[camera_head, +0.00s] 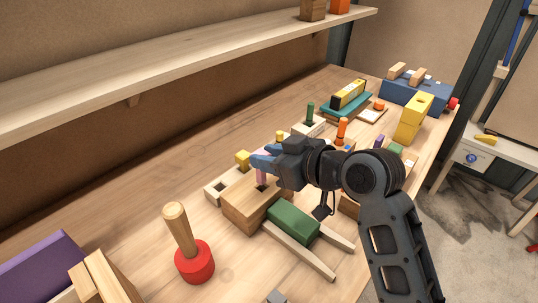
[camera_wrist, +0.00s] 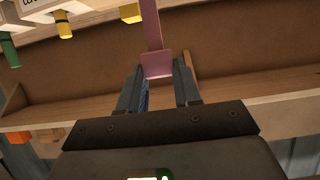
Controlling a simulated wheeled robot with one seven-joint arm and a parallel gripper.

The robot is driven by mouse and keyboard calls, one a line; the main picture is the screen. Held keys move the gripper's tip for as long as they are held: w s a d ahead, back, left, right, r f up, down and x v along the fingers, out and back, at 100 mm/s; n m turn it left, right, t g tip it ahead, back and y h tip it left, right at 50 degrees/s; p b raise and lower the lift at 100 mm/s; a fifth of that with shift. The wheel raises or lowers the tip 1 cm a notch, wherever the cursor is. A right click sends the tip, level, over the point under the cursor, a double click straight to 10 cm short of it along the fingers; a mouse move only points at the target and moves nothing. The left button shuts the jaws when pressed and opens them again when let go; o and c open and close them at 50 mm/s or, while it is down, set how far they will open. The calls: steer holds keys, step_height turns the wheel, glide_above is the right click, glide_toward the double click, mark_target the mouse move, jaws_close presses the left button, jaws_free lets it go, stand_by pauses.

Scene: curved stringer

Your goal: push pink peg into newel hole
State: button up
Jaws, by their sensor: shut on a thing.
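The pink peg (camera_head: 261,175) is between the fingers of my gripper (camera_head: 264,159), which is shut on it. It points down over the top of a light wooden block (camera_head: 245,213), which looks like the newel. A dark square hole (camera_head: 262,187) shows in the block's top, just under the peg; whether the tip is in the hole I cannot tell. In the wrist view the pink peg (camera_wrist: 152,30) extends away from between the fingertips of my gripper (camera_wrist: 159,75), with a wider pink end nearest me.
A green block on wooden strips (camera_head: 293,222) lies right beside the newel. A wooden mallet with a red head (camera_head: 194,262) stands in front. Coloured pegs and blocks crowd the bench behind my gripper. A shelf (camera_head: 180,75) runs along the wall; the bench's left middle is clear.

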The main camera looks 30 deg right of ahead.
steer(key=shift+f+b, duration=1.6)
steer(key=shift+f, duration=0.7)
steer(key=o, duration=1.1)
steer(key=v, duration=0.7)
steer(key=shift+s+r+b, duration=0.15)
steer(key=shift+s+b, duration=0.25)
steer(key=shift+d, duration=0.1)
